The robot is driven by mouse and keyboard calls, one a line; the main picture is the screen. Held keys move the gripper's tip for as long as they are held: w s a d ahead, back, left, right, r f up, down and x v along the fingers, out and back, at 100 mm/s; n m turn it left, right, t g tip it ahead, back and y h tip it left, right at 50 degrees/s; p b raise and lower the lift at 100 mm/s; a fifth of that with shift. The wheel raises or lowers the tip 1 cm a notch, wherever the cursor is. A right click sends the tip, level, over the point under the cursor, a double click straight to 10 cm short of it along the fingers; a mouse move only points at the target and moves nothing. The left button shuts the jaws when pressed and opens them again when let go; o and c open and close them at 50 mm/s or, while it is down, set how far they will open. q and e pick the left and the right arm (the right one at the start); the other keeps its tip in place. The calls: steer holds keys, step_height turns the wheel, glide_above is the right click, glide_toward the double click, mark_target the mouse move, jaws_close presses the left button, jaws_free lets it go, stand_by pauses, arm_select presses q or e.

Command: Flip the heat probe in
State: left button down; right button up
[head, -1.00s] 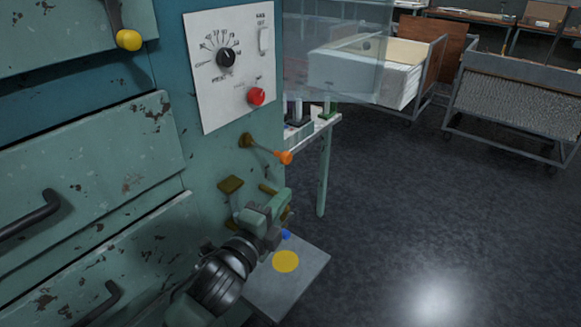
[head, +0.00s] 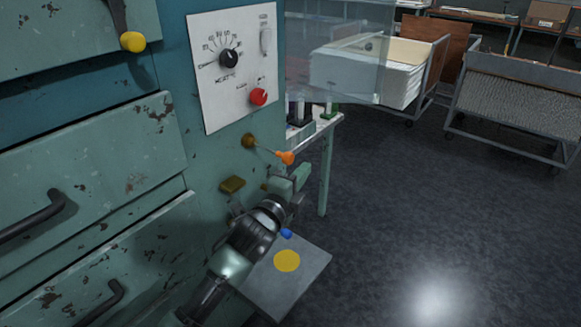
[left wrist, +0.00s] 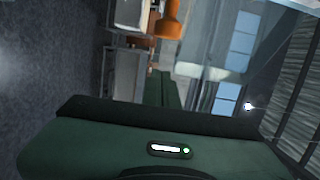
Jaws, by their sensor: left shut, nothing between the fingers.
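A thin rod with an orange tip (head: 285,157), apparently the heat probe, sticks out from a brass pivot (head: 249,141) on the green machine front. My left gripper (head: 302,174) is shut and empty. It is just below and slightly right of the orange tip in the head view; I cannot tell whether they touch. My right gripper is in neither view.
A brass bracket (head: 232,185) sits on the machine left of my gripper. A grey shelf (head: 300,275) with a yellow disc (head: 287,261) and a blue piece (head: 286,233) is below. A white control panel (head: 231,65) is above. Open floor lies right.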

mark_target(271, 151)
arm_select(q)
steer(key=w+a, duration=0.2)
steer(key=a, duration=0.1)
steer(key=shift+a, duration=0.1)
steer(key=w+a, duration=0.1)
steer(key=a, duration=0.1)
steer(key=w+a, duration=0.2)
steer(key=w+a+p, duration=0.1)
steer(key=a, duration=0.1)
steer(key=shift+w+a, duration=0.2)
steer(key=shift+w, duration=0.15)
